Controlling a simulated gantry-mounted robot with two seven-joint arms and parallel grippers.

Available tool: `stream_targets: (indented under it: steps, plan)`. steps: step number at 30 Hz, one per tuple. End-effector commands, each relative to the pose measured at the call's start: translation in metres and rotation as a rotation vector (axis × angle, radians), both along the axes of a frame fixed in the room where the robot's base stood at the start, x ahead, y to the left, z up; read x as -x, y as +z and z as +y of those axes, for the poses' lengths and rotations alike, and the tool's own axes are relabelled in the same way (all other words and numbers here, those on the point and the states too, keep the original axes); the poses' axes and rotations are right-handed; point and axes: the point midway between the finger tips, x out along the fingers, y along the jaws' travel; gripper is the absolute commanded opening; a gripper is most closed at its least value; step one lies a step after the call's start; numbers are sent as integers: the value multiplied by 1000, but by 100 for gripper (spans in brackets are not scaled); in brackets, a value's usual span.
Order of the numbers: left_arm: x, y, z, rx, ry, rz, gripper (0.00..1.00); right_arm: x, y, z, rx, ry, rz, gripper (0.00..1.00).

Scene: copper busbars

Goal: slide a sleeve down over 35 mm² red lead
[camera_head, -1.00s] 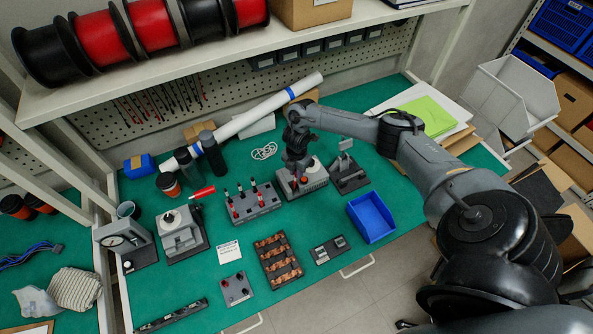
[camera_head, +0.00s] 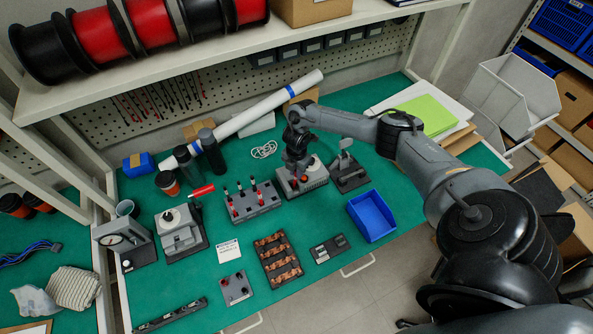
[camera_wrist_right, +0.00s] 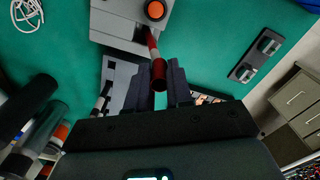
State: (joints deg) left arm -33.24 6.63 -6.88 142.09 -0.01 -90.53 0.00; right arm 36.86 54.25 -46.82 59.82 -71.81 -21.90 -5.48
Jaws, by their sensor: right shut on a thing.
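My right gripper (camera_head: 297,174) points down over a grey bench device with an orange button (camera_head: 306,178). In the right wrist view the gripper (camera_wrist_right: 159,76) is shut on a red cylindrical piece (camera_wrist_right: 158,71), which appears to be the end of the red lead. A pale band and a darker red stretch (camera_wrist_right: 151,41) run from it toward the grey device (camera_wrist_right: 127,24). I cannot tell a separate sleeve from the lead. A grey rack (camera_head: 257,209) with several upright red and black leads stands to the left. My left gripper is out of view.
A tray of copper pieces (camera_head: 260,251) lies in front, and a blue bin (camera_head: 372,216) stands at the right. A grey stand (camera_head: 348,174) is close beside the device. Grey machines (camera_head: 181,236) stand at the left. Green mat is free before the bin.

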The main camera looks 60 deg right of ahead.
Motion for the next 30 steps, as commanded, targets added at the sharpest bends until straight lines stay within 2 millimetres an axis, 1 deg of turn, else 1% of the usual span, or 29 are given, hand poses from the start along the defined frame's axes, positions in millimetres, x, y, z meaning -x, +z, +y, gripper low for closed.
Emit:
stream_targets:
  steps: [20,21,26,27,30]
  plan:
    - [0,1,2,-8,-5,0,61,1,-3,1,0,0,0,12]
    - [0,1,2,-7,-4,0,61,1,-3,1,0,0,0,24]
    - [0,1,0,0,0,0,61,1,-3,1,0,0,0,48]
    - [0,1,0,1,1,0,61,1,-3,1,0,0,0,50]
    - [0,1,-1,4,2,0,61,1,-3,1,0,0,0,50]
